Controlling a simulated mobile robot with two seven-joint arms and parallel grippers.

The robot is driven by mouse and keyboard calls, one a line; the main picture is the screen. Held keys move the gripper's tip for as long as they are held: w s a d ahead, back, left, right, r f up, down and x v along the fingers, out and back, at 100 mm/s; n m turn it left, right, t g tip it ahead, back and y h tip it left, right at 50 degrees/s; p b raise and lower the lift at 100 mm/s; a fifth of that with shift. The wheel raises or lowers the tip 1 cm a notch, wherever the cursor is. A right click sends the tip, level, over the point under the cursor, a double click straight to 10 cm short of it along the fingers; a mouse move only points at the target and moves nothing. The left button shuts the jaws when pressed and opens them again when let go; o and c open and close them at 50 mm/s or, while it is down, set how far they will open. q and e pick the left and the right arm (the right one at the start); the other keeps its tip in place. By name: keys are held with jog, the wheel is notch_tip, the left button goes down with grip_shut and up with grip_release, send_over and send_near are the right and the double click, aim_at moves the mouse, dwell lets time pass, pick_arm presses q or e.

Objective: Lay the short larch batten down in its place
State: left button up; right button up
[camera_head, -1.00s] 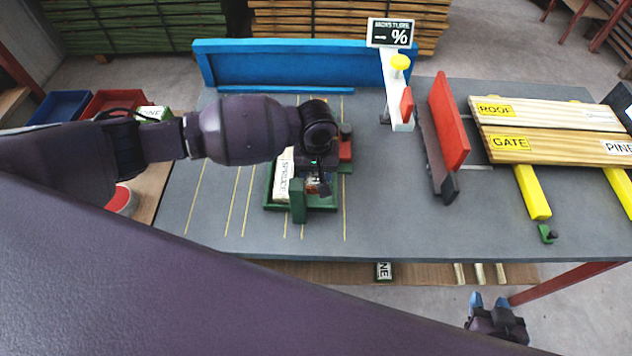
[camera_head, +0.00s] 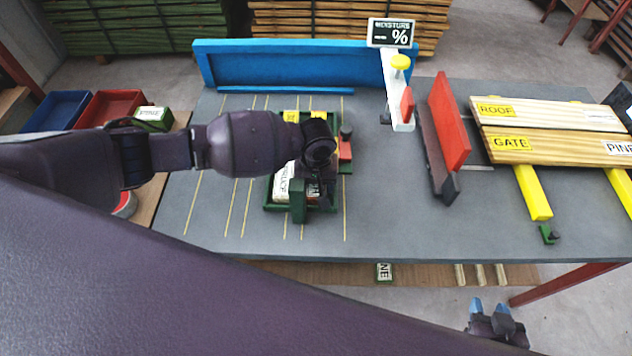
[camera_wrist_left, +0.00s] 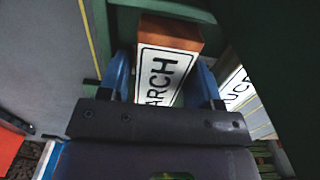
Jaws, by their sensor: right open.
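The short larch batten (camera_wrist_left: 168,70), with a white label reading "ARCH" and a brown end face, lies between the blue fingers of my left gripper (camera_wrist_left: 165,62) in the left wrist view. The fingers look closed on its two sides. In the head view my left gripper (camera_head: 318,190) is low over the green tray (camera_head: 270,208), and my wrist hides the larch batten. A white-labelled spruce batten (camera_head: 283,183) lies in the tray, left of the gripper. My right gripper (camera_head: 492,316) is open and empty, below the bench's front edge.
A green post (camera_head: 298,206) stands at the tray's front. A red block (camera_head: 345,150) is right of my wrist. The moisture sign (camera_head: 391,33), red fence (camera_head: 449,120) and labelled boards (camera_head: 550,145) are farther right. Grey bench (camera_head: 390,220) is clear between.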

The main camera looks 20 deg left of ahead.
pick_arm(q)
notch_tip(320, 180, up, 12)
jog(key=shift+r+p, duration=0.15)
jog(key=shift+p, duration=0.3)
dwell(0.8)
